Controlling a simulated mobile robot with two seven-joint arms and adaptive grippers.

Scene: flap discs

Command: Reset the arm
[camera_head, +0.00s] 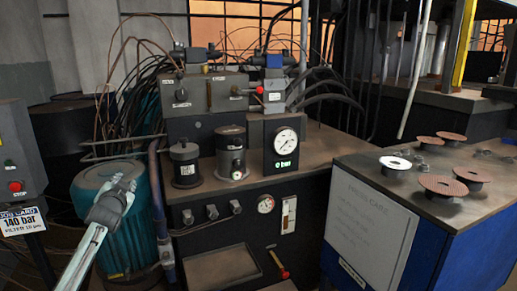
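My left arm comes in from the lower left, and my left gripper (124,184) is raised in front of the teal motor cylinder (140,235). It is small and seen at an angle, so I cannot tell whether its fingers are open or shut. Nothing shows clearly in it. My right gripper is not in view. Several brown flap discs, one of them here (443,185), rest on dark supports on the worktop (415,205) at the right. A pale disc (395,163) sits at that worktop's left side. The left gripper is far from them.
A hydraulic unit (245,205) with hoses, dark canisters and a round gauge (286,141) fills the middle. A grey control box (18,155) with a red button stands at the left edge. The blue cabinet (450,260) carries the worktop with the discs.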

